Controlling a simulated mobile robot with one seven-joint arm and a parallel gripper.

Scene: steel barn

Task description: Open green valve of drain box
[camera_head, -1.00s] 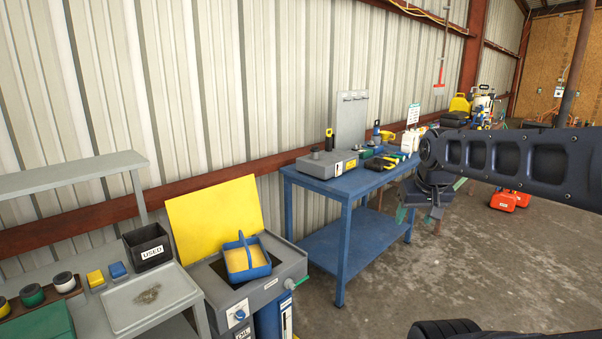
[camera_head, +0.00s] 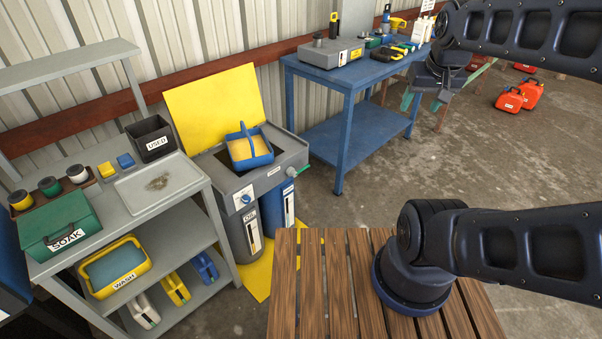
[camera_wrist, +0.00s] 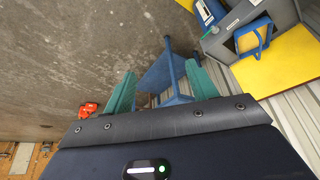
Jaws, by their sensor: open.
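The drain box is a grey box (camera_head: 228,184) with a raised yellow lid (camera_head: 212,105), left of centre in the head view. In the wrist view my gripper (camera_wrist: 160,70) points past the blue table, and the grey box (camera_wrist: 280,14) shows at the upper right.
A blue basket (camera_head: 249,147) sits on the box. A grey cart (camera_head: 112,222) with a green SOAK box (camera_head: 60,228) stands left. A blue table (camera_head: 345,75) with tools stands behind. Wooden slats (camera_head: 328,290) are in front.

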